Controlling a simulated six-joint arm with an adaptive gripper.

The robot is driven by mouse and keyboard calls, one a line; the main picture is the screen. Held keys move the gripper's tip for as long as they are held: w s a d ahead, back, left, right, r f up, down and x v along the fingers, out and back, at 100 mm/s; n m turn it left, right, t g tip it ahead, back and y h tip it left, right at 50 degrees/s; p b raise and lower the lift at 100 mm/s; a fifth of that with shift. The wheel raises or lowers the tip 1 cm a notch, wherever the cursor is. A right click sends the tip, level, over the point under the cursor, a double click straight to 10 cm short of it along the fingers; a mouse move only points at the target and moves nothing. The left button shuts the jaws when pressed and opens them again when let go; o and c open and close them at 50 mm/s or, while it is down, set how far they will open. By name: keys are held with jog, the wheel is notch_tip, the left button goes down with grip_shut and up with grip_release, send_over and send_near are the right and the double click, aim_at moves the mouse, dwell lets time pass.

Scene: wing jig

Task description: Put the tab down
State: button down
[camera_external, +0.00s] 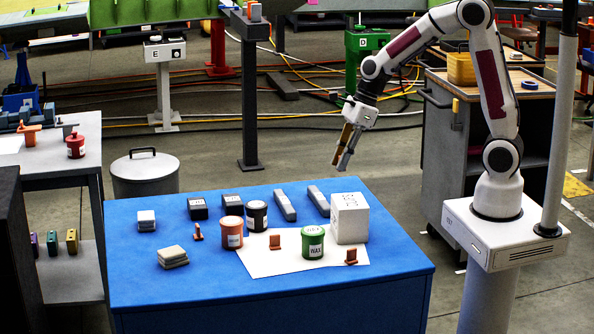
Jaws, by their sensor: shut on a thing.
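My gripper (343,162) is in the air above the back right part of the blue table, over the white box. It points down, with its fingers close together. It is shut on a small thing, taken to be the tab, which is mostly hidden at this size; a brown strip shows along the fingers. Similar small orange-brown tabs stand on the table: one (197,232) at the left, one (277,241) on the white sheet, and one (351,257) near the sheet's right edge.
The blue table (400,290) holds a white box (349,218), a green tin (313,242), an orange tin (232,232), a black tin (257,216), grey bars (285,206), and dark blocks (198,209). The white sheet (262,265) lies under some.

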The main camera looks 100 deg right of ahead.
jog(key=shift+a, duration=0.1)
jog(key=shift+w+a+r, duration=0.1)
jog(key=shift+w+a, duration=0.2)
jog(key=shift+a, duration=0.15)
jog(key=w+a+r+n+y, duration=0.1)
jog(key=w+a+r+n, duration=0.3)
jog(key=a, duration=0.5)
notch_tip(320, 180, up, 6)
send_over(342, 198)
jog(key=shift+r+g, duration=0.1)
jog(key=shift+g, duration=0.2)
jog(key=shift+f, duration=3.2)
